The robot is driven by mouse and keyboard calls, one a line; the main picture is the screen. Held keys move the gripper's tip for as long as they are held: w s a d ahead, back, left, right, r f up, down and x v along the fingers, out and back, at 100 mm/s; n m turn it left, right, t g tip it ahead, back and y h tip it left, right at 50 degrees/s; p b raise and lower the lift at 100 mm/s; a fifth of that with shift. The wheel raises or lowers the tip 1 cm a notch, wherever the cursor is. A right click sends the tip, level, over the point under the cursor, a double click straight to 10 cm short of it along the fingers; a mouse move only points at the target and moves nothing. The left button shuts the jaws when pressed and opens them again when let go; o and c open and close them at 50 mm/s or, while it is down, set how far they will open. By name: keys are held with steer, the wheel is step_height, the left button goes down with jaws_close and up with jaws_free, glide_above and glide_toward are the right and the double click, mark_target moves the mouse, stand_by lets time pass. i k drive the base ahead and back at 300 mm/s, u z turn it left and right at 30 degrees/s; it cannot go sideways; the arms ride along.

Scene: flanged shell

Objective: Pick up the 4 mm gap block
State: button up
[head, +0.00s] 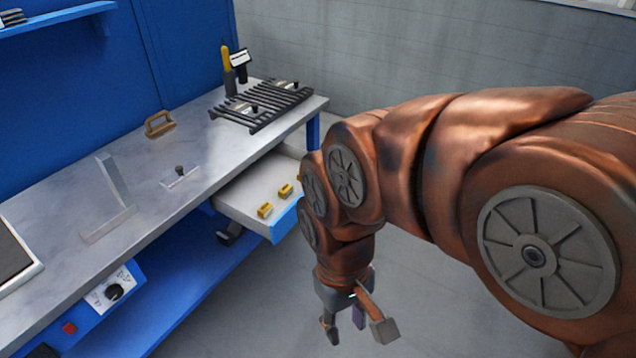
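Small yellow blocks lie in the open white drawer under the workbench. One block (265,210) is near the drawer's front and another block (286,190) is farther back to the right. No size marking is readable, so I cannot tell which is the 4 mm gap block. My gripper (357,328) hangs fingers down at the lower middle, outside the drawer and to its right. My arm hides the drawer's right end.
The open drawer (236,207) juts out from the workbench (205,140). On the bench are a black slatted rack (262,105), a tan handle (159,124), an upright clear angled plate (113,180) and a small black-knobbed piece (180,171). Grey floor around my gripper is clear.

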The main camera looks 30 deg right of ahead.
mark_target(266, 209)
steer(key=u, duration=1.25)
steer(key=k, duration=0.75)
steer(key=z, duration=1.3)
steer(key=i, duration=0.5)
